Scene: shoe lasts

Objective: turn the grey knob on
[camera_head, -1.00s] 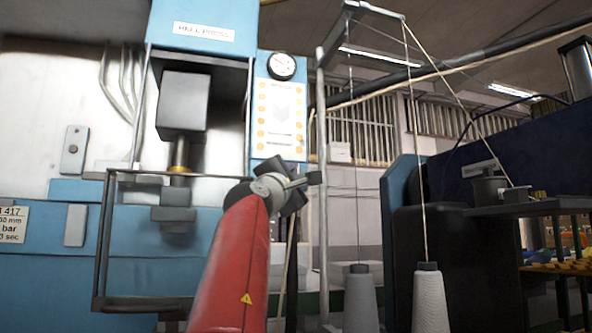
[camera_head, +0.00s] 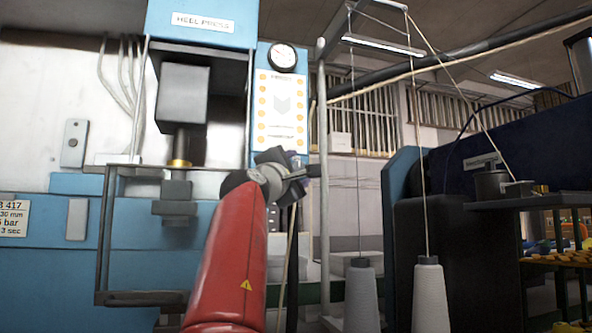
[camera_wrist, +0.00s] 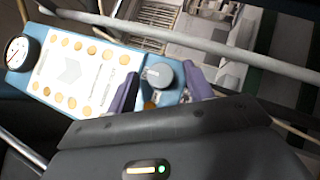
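The grey knob (camera_wrist: 159,75) is a round dial on the blue control panel, with a small pale mark on its face. It shows in the wrist view just past the lower end of the white label sheet. My gripper (camera_wrist: 161,83) is open, with one purple finger on each side of the knob. Small gaps seem to show beside the knob; I cannot tell whether either finger touches it. In the head view my gripper (camera_head: 297,168) is at the panel's lower end, and it and my arm hide the knob.
The panel's white sheet (camera_head: 283,112) carries orange dots, with a pressure gauge (camera_head: 283,58) above it. The heel press (camera_head: 183,95) stands left, with a dark rail frame (camera_head: 101,240) in front. A grey upright pole (camera_head: 323,200) and thread cones (camera_head: 430,295) are to the right.

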